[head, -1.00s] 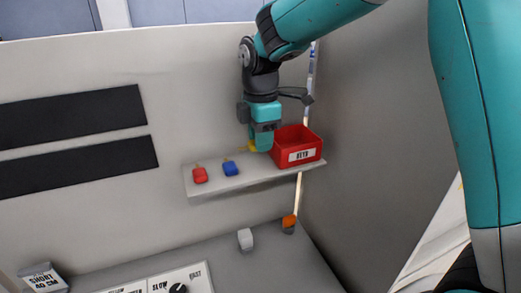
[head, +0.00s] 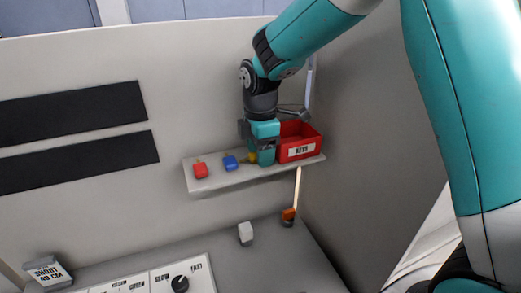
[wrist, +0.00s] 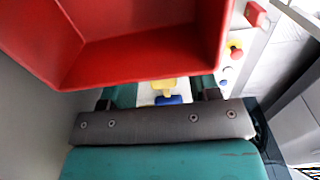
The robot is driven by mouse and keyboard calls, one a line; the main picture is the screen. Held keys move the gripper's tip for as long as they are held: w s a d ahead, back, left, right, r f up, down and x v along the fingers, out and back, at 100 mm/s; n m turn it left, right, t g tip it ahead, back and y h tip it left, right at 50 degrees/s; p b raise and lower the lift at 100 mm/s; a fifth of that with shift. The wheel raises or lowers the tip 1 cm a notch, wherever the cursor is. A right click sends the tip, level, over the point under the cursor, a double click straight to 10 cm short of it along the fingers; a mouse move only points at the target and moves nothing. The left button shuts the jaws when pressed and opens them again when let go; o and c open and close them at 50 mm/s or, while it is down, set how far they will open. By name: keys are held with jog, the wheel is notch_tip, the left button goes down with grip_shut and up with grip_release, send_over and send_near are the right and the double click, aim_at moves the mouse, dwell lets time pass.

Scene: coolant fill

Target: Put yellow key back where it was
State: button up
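The yellow key (head: 251,157) is on the wall shelf (head: 215,183), between the blue key and the red box, partly hidden by my gripper (head: 264,159). In the wrist view the yellow key (wrist: 162,84) lies between my two fingers (wrist: 163,92), with pale gaps on both sides of it. My gripper looks open around it. The blue key (head: 231,163) and the red key (head: 200,170) lie to its left on the shelf.
The red box labelled KEYS (head: 299,151) stands at the shelf's right end, close beside my gripper. Below are a white block (head: 245,233), an orange-topped item (head: 289,215) and a dial panel (head: 160,280). A grey wall is at right.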

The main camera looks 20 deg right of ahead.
notch_tip(320, 180, up, 12)
jog(key=b, duration=0.3)
jog(key=s+a+f+m+y, duration=0.2)
jog(key=s+m, duration=0.3)
jog(key=s, duration=0.8)
jog(key=s+a+f+m+y, duration=0.2)
jog(key=s+m, duration=0.4)
jog(key=s, duration=0.7)
jog(key=shift+a+f, duration=0.6)
jog(key=shift+f, duration=0.2)
jog(key=shift+s, duration=0.1)
